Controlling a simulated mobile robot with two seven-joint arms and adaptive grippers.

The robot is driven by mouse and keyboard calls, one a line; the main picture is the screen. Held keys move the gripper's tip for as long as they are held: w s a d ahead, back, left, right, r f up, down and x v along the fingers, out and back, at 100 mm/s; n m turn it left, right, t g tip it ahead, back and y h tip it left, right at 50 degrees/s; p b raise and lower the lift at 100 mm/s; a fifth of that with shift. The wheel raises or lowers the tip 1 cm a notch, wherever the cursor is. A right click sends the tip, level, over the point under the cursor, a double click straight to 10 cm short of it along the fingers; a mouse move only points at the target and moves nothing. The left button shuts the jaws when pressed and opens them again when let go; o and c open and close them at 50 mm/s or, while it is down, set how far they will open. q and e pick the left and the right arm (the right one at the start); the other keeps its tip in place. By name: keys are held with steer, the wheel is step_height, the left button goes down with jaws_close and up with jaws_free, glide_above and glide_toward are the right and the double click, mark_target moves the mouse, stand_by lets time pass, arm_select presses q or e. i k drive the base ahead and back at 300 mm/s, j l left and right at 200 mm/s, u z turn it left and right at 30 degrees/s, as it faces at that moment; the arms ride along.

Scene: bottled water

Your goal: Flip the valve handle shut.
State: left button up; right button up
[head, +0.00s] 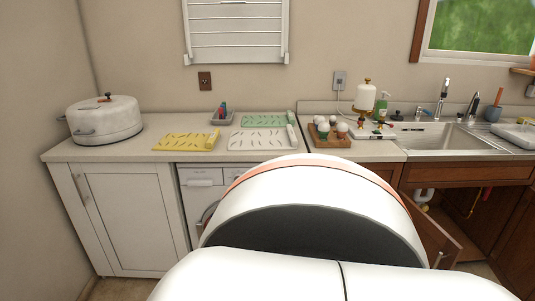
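I cannot clearly make out a valve handle. Under the sink (440,140), the cabinet stands open and shows a white pipe (422,196) and a thin orange-red pipe (486,193), both small and partly in shadow. On the counter, left of the sink, a white dispenser-like vessel (366,97) stands on a base with small red and green parts too small to tell apart. Neither of my grippers is in view.
A large white rounded part of my body blocks the lower middle. An open wooden cabinet door (432,236) juts out beside it. The counter (105,151) holds a white pot (104,121), yellow, white and green mats, and a wooden egg tray (330,141).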

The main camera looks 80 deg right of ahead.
mark_target(489, 189)
steer(key=z, duration=1.6)
steer(key=l+z, duration=0.2)
steer(key=z, duration=0.3)
steer(key=l+z, duration=0.15)
steer(key=z, duration=0.3)
steer(key=i+l+z, duration=0.15)
steer(key=z, duration=0.35)
steer(key=i+l+z, duration=0.45)
steer(key=z, duration=0.25)
steer(key=i+l+z, duration=0.1)
steer(key=i+z, duration=0.25)
steer(key=i, duration=0.4)
